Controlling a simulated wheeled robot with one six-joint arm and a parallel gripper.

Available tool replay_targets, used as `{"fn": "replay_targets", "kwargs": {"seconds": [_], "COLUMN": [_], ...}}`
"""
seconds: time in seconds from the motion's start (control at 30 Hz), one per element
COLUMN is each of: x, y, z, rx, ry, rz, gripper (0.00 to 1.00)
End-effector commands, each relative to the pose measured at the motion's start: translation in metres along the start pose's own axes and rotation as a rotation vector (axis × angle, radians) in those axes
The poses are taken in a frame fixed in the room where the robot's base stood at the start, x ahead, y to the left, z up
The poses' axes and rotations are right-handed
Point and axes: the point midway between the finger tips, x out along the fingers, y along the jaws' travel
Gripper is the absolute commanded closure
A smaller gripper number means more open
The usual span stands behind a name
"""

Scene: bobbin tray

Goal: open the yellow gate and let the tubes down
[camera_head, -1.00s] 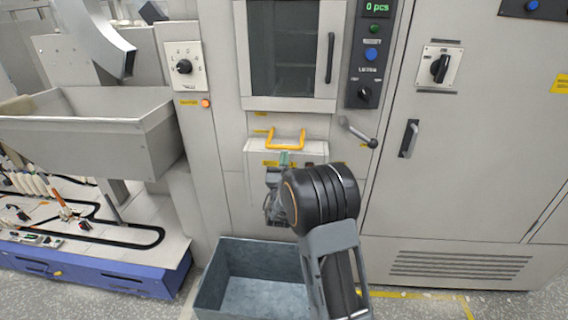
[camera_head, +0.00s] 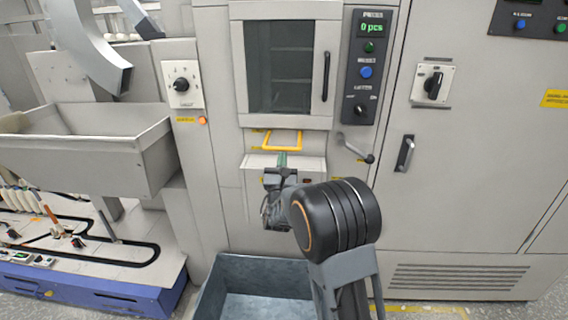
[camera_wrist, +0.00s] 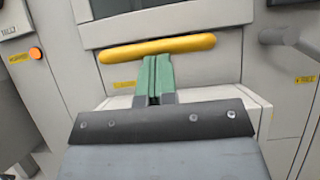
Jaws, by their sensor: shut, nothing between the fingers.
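The yellow gate handle (camera_head: 281,141) is a bar on the machine front, below the dark window. It also shows in the wrist view (camera_wrist: 158,48), level across the picture. My gripper (camera_head: 283,158) is shut with nothing between its green fingers. In the wrist view the fingertips (camera_wrist: 154,60) stand just under the middle of the yellow bar; whether they touch it I cannot tell. A light grey chute box (camera_head: 311,163) lies behind and below the fingers, partly hidden by my arm. No tubes show in it. The counter display (camera_head: 372,29) reads 0 pcs.
A blue-grey open bin (camera_head: 262,267) stands on the floor below; its visible inside is empty. A lever with a dark knob (camera_head: 356,147) sticks out right of the yellow handle. A metal hopper (camera_head: 130,150) stands at the left.

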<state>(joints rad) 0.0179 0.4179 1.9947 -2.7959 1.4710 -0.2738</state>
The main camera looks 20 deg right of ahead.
Motion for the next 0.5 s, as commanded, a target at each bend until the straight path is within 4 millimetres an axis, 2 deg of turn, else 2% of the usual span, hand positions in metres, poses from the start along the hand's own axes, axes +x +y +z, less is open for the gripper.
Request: {"fn": "replay_targets", "kwargs": {"seconds": [0.03, 0.27, 0.37, 0.5], "x": [0.004, 0.003, -0.003, -0.017], "y": [0.001, 0.001, 0.001, 0.0], "z": [0.005, 0.004, -0.002, -0.021], "rx": [0.003, 0.003, 0.003, 0.001], "ry": [-0.014, -0.017, -0.016, -0.01], "rz": [0.0, 0.0, 0.001, 0.0], "gripper": [1.0, 1.0, 1.0, 1.0]}}
